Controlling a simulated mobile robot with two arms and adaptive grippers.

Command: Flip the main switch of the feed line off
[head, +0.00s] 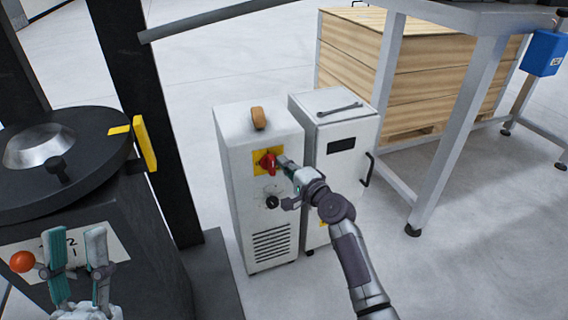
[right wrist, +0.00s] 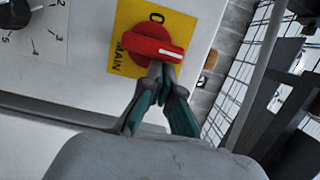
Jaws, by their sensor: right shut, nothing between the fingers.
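The main switch (head: 267,161) is a red rotary knob on a yellow plate, on the front of a white cabinet (head: 235,165). In the right wrist view the red knob (right wrist: 150,50) has a white line along its handle, pointing right. The yellow plate (right wrist: 128,18) reads "MAIN" and "O". My right gripper (head: 283,162) is at the knob's right side. Its fingertips (right wrist: 162,72) are together, empty, at the knob's lower edge; they appear to touch it. My left gripper (head: 78,240) is open, fingers apart, at the lower left, far from the switch.
A black dial (head: 272,202) sits below the switch, above vent slots. A second white cabinet (head: 335,165) with a wrench (head: 340,108) on top stands close on the right. Table legs (head: 460,130) stand right.

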